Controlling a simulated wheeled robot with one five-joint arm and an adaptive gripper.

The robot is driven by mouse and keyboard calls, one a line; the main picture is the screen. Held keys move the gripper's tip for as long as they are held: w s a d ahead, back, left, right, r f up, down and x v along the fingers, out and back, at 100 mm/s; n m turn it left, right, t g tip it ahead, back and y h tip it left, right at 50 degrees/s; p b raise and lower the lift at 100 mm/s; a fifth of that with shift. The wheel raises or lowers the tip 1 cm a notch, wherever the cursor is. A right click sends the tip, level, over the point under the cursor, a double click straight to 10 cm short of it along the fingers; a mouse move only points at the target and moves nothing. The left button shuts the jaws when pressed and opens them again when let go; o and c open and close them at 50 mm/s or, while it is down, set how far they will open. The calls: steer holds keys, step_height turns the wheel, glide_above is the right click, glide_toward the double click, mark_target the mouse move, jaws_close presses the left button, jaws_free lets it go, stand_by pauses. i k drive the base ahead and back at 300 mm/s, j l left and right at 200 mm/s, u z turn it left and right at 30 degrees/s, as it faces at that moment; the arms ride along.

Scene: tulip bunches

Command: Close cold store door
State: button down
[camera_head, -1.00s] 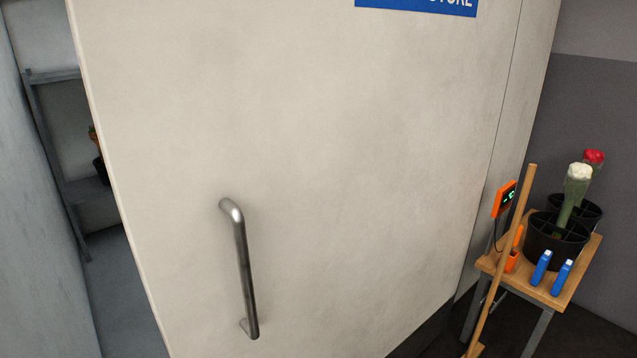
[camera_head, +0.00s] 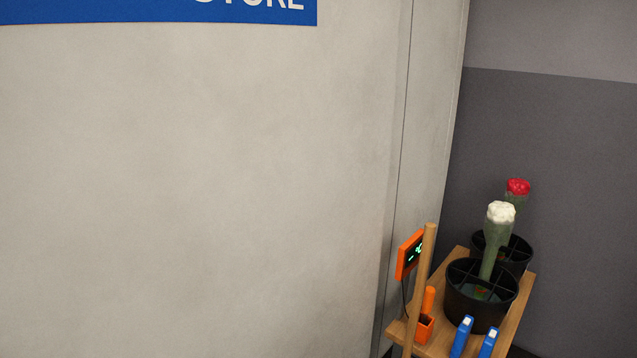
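The cold store door (camera_head: 200,180) is a pale grey-white panel that fills the left and middle of the head view. A blue sign (camera_head: 160,12) with white letters, partly cut off and ending in "STORE", is on it at the top. A narrow vertical seam shows near the panel's right side. The door's handle and left edge are out of view, so I cannot tell how far the door stands open now. My gripper is not in view.
At the lower right a small wooden table (camera_head: 517,310) holds black buckets (camera_head: 482,308) with white tulips (camera_head: 500,213) and red tulips (camera_head: 518,187). Blue tools (camera_head: 462,336), an orange display (camera_head: 409,256) and a wooden pole (camera_head: 420,285) are there. A grey wall (camera_head: 560,150) stands behind.

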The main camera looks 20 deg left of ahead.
mark_target(179, 178)
steer(key=i+u, duration=0.7)
steer(key=i+l+u, duration=0.2)
steer(key=i+u, duration=0.2)
steer(key=u, duration=1.8)
